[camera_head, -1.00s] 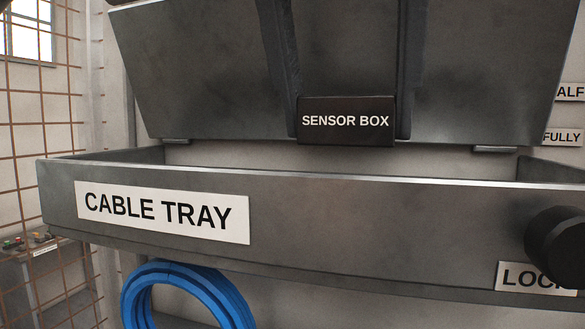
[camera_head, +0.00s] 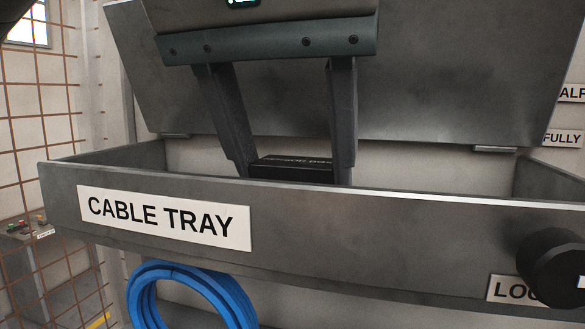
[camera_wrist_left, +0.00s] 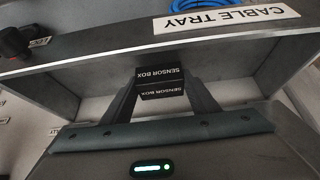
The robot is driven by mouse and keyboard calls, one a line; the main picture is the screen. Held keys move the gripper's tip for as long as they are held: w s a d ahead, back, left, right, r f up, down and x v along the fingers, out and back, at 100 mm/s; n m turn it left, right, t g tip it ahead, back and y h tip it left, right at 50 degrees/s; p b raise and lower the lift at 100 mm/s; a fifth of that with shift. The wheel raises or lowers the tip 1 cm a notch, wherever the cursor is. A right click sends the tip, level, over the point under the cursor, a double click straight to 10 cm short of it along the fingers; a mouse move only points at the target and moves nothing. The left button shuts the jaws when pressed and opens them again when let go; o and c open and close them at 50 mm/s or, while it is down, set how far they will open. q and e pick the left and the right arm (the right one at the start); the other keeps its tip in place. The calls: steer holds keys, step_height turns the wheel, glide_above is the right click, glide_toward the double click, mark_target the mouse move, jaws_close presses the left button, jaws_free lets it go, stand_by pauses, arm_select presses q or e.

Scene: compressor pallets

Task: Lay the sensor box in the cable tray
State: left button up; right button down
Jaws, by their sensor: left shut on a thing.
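My left gripper (camera_head: 292,174) reaches down from the top of the head view. Its two fingers are shut on the black sensor box (camera_head: 291,166), one at each end. The box is just behind the front wall of the grey metal cable tray (camera_head: 390,230), which hides its lower part. In the left wrist view the sensor box (camera_wrist_left: 160,84) shows two labelled faces between the fingers, with the tray's inner wall (camera_wrist_left: 220,55) behind it. I cannot tell whether the box touches the tray floor. My right gripper is not in view.
A raised grey lid panel (camera_head: 460,70) stands behind the tray. A black knob (camera_head: 555,268) sticks out at the front right beside a partly hidden label. A blue coiled hose (camera_head: 190,295) hangs below the tray. A wire mesh (camera_head: 40,110) stands at the left.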

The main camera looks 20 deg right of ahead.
arm_select(q)
steer(key=shift+f, duration=0.8)
steer(key=shift+f, duration=0.15)
steer(key=o, duration=1)
steer(key=shift+o, duration=0.2)
steer(key=shift+r, duration=0.25)
steer(key=shift+s+a+r, duration=0.1)
steer(key=shift+s+r, duration=0.05)
steer(key=shift+r, duration=0.1)
steer(key=b+v, duration=0.2)
steer(key=v, duration=0.9)
steer(key=shift+b, duration=0.35)
